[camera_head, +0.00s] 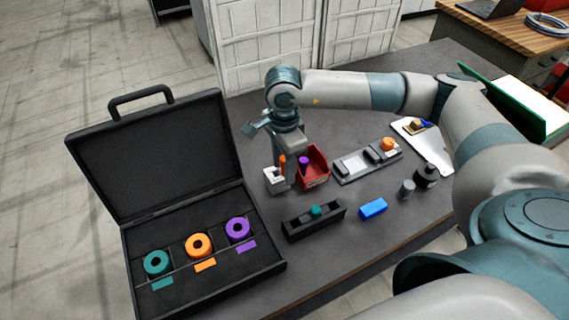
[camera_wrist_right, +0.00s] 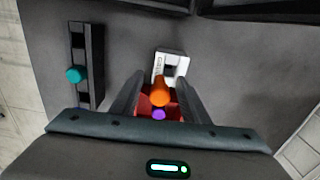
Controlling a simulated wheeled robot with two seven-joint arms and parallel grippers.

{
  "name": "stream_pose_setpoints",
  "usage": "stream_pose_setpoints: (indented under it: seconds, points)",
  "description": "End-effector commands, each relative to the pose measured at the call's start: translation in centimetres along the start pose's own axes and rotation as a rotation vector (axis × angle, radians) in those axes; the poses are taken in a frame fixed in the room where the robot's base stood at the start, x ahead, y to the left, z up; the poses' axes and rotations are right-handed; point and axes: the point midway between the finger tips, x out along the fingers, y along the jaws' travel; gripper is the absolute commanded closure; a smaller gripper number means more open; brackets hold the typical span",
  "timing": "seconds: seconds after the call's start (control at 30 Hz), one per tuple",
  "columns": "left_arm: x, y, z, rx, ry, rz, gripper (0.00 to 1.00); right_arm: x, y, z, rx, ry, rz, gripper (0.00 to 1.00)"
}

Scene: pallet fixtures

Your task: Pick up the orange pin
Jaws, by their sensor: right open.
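The orange pin (camera_head: 282,164) stands upright by the white fixture (camera_head: 272,181) on the dark table. In the right wrist view the orange pin (camera_wrist_right: 160,92) shows between my two fingers, with a gap on each side, and the white fixture (camera_wrist_right: 176,60) lies just beyond it. My right gripper (camera_head: 288,182) is open and points down at the pin; it also shows in the right wrist view (camera_wrist_right: 160,88). Its fingers hide part of the fixture in the head view. My left gripper is not in view.
A black fixture with a teal pin (camera_head: 315,211), a blue block (camera_head: 373,208) and a grey tray (camera_head: 352,166) are near. An open black case (camera_head: 188,285) holds coloured rings at left.

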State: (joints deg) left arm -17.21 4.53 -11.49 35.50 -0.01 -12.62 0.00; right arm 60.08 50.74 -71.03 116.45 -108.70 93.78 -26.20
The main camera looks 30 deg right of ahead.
Motion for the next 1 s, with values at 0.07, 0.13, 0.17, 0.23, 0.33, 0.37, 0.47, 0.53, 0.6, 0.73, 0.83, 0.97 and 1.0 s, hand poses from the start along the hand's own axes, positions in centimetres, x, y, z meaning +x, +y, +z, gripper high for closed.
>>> stream_pose_setpoints:
  seconds: [0.07,0.13,0.17,0.23,0.33,0.37,0.47,0.53,0.6,0.73,0.83,0.97,1.0]
  points:
    - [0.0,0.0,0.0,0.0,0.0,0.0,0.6,0.0,0.0,0.0,0.0,0.0,0.0,0.71]
    - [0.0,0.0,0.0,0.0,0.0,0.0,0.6,0.0,0.0,0.0,0.0,0.0,0.0,0.87]
    - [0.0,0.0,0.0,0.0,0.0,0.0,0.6,0.0,0.0,0.0,0.0,0.0,0.0,0.95]
    - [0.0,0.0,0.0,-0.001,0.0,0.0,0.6,0.0,0.0,0.0,0.0,0.0,0.0,1.0]
    - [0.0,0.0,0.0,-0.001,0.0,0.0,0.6,0.0,0.0,0.0,0.0,0.0,0.0,1.0]
    - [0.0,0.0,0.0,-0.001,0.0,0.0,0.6,0.0,0.0,0.0,0.0,0.0,0.0,1.0]
    - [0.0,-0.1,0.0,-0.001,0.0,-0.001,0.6,-0.1,0.0,0.0,0.0,0.0,0.0,1.0]
    - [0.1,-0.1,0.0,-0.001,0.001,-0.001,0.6,-0.1,0.0,0.0,0.0,0.0,-0.001,1.0]
    - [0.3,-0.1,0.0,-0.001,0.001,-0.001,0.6,-0.3,-0.1,0.0,0.0,0.0,-0.002,1.0]
    - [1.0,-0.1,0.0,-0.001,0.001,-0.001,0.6,-1.1,-0.1,0.0,0.0,-0.001,-0.003,1.0]
    - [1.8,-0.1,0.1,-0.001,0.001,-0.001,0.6,-2.3,-0.1,0.1,-0.001,-0.002,-0.005,1.0]
    - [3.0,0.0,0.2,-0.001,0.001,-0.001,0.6,-4.2,0.4,-0.4,0.0,0.0,-0.005,1.0]
    - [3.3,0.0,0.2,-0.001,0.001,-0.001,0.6,-4.5,1.1,-0.9,0.0,0.0,-0.004,1.0]
